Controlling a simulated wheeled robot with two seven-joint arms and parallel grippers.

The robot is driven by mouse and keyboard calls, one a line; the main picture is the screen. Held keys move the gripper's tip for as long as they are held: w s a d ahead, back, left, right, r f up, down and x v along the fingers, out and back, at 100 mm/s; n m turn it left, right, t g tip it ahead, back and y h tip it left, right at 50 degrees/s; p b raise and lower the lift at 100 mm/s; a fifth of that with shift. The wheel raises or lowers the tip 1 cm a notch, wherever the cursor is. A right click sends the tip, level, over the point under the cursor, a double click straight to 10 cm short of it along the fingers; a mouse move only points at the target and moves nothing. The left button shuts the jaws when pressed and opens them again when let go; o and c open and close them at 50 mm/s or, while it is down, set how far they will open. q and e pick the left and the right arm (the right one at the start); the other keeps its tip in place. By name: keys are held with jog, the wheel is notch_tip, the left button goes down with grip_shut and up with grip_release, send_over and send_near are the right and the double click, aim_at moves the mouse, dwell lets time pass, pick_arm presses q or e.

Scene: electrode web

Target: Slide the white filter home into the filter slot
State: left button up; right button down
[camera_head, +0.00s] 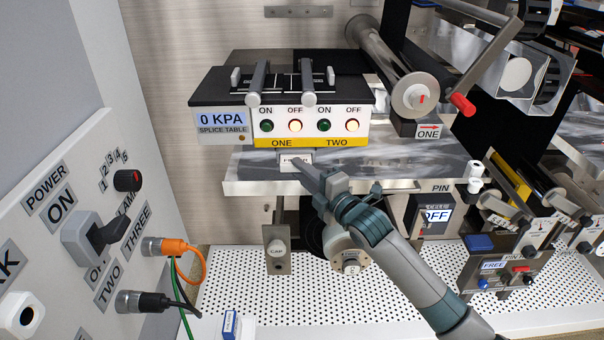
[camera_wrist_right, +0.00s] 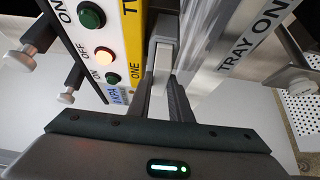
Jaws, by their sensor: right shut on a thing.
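The filter's pale front (camera_head: 291,158) shows in the head view just below the yellow strip of the splice table; its label is too small to read surely. My right gripper (camera_head: 303,168) reaches up to it from the lower right, and its fingers cover part of it. In the right wrist view, the two dark fingers (camera_wrist_right: 161,88) are shut on the white filter (camera_wrist_right: 162,62), which points up between them toward the splice table. The filter slot itself is hidden, so I cannot tell how deep the filter sits. My left gripper is not in view.
The splice table (camera_head: 215,90) with its green and red buttons stands just above the gripper. A metal tray edge (camera_head: 260,188) runs below it. A perforated white deck (camera_head: 240,295) lies lower. A grey panel (camera_head: 75,215) with a switch and plugs stands left.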

jog(key=shift+w+r, duration=0.1)
jog(key=shift+w, duration=0.1)
jog(key=c, duration=1.5)
grip_release()
jog(key=shift+c, duration=0.2)
jog(key=shift+d, duration=0.1)
jog(key=b+v, duration=0.5)
jog(key=v, duration=1.2)
jog(key=shift+b, duration=0.35)
jog(key=shift+s+d, duration=0.1)
